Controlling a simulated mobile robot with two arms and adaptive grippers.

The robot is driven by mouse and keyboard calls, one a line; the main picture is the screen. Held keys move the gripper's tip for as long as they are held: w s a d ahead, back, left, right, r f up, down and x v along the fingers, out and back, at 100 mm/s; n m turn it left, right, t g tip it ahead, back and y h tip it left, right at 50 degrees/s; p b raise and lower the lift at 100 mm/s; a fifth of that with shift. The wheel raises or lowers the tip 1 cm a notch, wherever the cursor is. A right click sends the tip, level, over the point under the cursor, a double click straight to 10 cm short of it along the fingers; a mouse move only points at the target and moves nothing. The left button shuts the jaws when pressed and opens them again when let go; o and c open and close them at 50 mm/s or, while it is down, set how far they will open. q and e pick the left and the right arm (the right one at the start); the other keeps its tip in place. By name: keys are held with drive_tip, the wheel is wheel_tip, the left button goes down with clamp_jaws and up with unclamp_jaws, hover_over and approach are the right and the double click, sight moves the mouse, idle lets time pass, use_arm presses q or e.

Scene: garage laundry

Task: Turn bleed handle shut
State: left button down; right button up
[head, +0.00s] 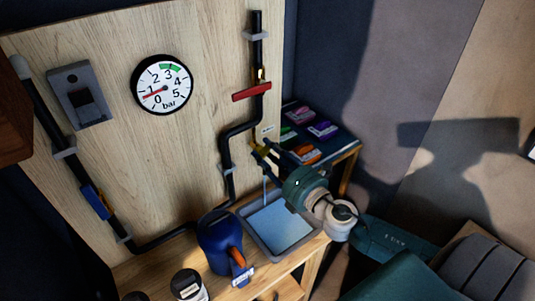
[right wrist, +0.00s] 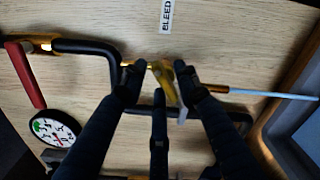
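The yellow bleed handle (right wrist: 163,82) sits on a short brass branch, by a label reading BLEED (right wrist: 167,15); in the head view the handle (head: 259,148) is partly hidden by my fingers. My right gripper (head: 268,154) is at the handle. In the right wrist view its dark fingertips (right wrist: 158,76) stand on both sides of the handle, with gaps visible, so it looks open around it; contact is unclear. A thin pale stream (head: 265,190) runs from the bleed outlet down into a grey tray (head: 246,224). My left gripper is not in view.
A red handle (head: 252,91) lies across the pipe above. A gauge (head: 162,84) reads near 1 bar. A blue handle (head: 97,202) lies along the left pipe. A blue jug (head: 217,240) stands left of the tray. Coloured packets (head: 323,129) lie on a shelf behind right.

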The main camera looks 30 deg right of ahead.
drive_tip(key=shift+s, duration=0.1)
drive_tip(key=s, duration=1.1)
drive_tip(key=shift+s+d, duration=0.4)
drive_tip(key=shift+d, duration=0.05)
drive_tip(key=shift+c, duration=0.5)
